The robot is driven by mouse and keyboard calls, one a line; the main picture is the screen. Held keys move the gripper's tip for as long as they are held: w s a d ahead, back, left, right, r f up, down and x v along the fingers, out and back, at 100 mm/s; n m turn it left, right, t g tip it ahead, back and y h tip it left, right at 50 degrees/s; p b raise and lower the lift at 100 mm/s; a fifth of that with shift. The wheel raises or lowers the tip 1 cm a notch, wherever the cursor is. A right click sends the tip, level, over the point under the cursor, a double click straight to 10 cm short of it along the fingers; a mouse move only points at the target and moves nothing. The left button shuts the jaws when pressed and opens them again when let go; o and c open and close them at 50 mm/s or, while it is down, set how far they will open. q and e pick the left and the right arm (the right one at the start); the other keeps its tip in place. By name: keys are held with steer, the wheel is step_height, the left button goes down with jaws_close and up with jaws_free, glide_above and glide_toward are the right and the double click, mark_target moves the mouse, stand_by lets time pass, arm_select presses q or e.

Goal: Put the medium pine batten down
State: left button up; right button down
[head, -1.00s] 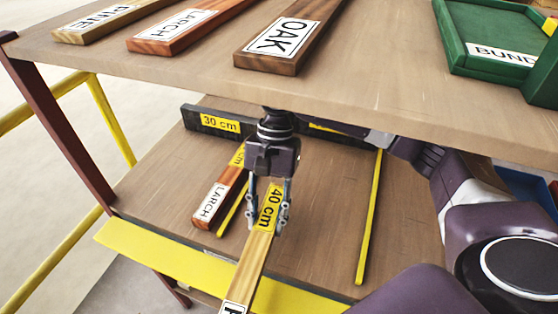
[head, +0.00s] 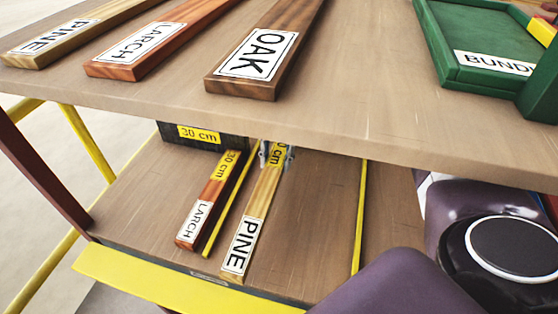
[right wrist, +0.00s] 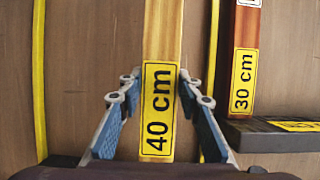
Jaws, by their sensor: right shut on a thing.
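The medium pine batten (head: 258,205), marked PINE and 40 cm, is in the lower shelf's lane between two yellow strips. Its labelled front end is near the shelf's front edge. It looks to lie along the shelf, though I cannot tell if it fully touches. My right gripper (head: 276,154) is shut on the batten near its 40 cm label, mostly hidden under the upper board. In the right wrist view, the gripper's fingers (right wrist: 158,82) stand on both sides of the batten (right wrist: 161,35). My left gripper is not in view.
A larch batten (head: 208,205), marked 30 cm, lies left of the left yellow strip (head: 228,210). A dark 30 cm block (head: 215,143) stands behind it. The right strip (head: 361,220) bounds free shelf. The upper board (head: 350,95) overhangs, bearing several battens and a green tray (head: 450,70).

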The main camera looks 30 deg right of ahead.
steer(key=shift+w+d, duration=0.75)
steer(key=shift+d, duration=0.05)
steer(key=shift+w+d, duration=0.15)
steer(key=shift+f, duration=0.2)
step_height(320, 180, down, 3)
steer(key=shift+f+b, duration=0.1)
steer(key=shift+b, duration=0.85)
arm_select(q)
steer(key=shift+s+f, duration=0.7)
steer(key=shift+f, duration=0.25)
